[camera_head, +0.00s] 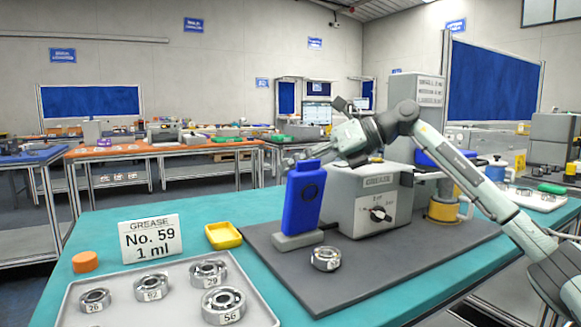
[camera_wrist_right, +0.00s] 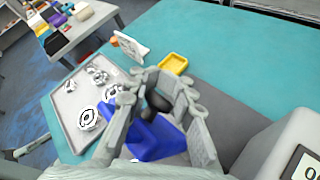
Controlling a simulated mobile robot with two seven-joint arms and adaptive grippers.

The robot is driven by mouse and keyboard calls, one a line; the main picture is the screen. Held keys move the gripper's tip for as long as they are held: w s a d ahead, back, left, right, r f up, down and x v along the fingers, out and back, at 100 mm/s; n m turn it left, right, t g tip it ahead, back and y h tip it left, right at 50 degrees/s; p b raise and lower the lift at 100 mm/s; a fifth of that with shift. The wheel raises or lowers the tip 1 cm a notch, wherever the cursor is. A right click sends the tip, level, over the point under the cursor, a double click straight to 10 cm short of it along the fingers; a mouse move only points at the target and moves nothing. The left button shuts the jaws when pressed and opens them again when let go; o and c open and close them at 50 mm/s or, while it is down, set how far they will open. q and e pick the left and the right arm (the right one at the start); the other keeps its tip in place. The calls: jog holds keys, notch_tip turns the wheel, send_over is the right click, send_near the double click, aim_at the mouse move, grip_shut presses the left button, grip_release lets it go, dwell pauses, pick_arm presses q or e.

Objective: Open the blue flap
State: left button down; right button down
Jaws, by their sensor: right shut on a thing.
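The blue flap (camera_head: 303,200) stands upright at the left side of the grey grease machine (camera_head: 350,215), above a grey foot. My right gripper (camera_head: 298,160) reaches in from the right over the machine and is shut at the flap's top edge. In the right wrist view the blue flap (camera_wrist_right: 155,138) lies between the fingers of my right gripper (camera_wrist_right: 160,95), which partly cover it. The exact contact is hard to see in the head view. My left gripper is not in view.
A bearing ring (camera_head: 326,258) lies on the dark mat (camera_head: 400,265) before the machine. A grey tray (camera_head: 130,312) holds several numbered bearings. A sign reading No. 59 (camera_head: 150,240), a yellow dish (camera_head: 223,236) and an orange cap (camera_head: 85,262) stand nearby.

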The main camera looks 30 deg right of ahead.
jog(key=shift+w+d+f+h, duration=0.1)
jog(key=shift+d+f+h, duration=0.05)
jog(key=shift+f, duration=0.3)
jog(key=shift+w+d+f+h, duration=0.1)
jog(key=shift+d+f+h, duration=0.05)
jog(key=shift+f, duration=0.3)
jog(key=c, duration=1.7)
grip_release()
jog(key=o, duration=0.5)
jog(key=shift+w+d+f, duration=0.1)
jog(key=shift+s+d+r+p, duration=0.3)
jog(key=shift+d+r+p, duration=0.15)
jog(key=shift+d+r, duration=0.65)
jog(key=shift+s+d+r+p, duration=0.3)
jog(key=shift+d+r+p, duration=0.1)
jog(key=shift+d+r, duration=0.65)
jog(key=shift+s+d+r+p, duration=0.3)
jog(key=shift+d+r+p, duration=0.15)
jog(key=shift+d+r, duration=0.65)
